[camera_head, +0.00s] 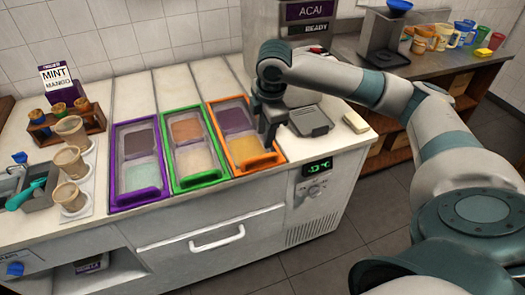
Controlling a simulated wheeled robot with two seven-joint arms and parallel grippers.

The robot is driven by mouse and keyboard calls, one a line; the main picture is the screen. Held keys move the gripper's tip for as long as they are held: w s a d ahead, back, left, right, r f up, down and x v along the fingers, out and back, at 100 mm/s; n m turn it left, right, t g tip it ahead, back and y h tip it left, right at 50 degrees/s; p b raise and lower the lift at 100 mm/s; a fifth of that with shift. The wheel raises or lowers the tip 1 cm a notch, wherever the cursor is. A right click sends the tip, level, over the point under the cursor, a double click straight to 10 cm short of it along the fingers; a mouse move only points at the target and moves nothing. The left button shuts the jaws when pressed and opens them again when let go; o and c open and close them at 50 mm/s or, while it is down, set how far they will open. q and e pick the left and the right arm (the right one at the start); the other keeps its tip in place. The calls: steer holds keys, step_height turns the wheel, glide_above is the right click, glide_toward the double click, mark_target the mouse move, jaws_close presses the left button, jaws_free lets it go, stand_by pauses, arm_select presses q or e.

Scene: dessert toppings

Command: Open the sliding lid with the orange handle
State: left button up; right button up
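The orange-framed sliding lid (243,140) is the rightmost of three in the white counter, with its orange handle (258,162) along the front edge. Dark purple and yellow contents show through its clear panel. My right gripper (269,148) points down over the right side of this lid, close behind the handle. Whether it touches the lid or handle, and its finger gap, cannot be made out. The arm hides part of the lid's right edge. My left gripper is not in view.
The green-framed lid (196,181) and purple-framed lid (138,197) lie to the left. A grey tray (310,121) and a pale block (356,122) are right of the gripper. Several cups (72,197) stand at the left. The acai machine (307,12) stands behind.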

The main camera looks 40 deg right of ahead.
mark_target(262, 157)
steer(key=f, duration=0.3)
steer(key=w+f+p, duration=0.1)
steer(key=f, duration=0.2)
steer(key=w+f, duration=0.1)
steer(key=f, duration=0.3)
steer(key=shift+d+p, duration=0.2)
steer(key=shift+p, duration=0.1)
jaws_close()
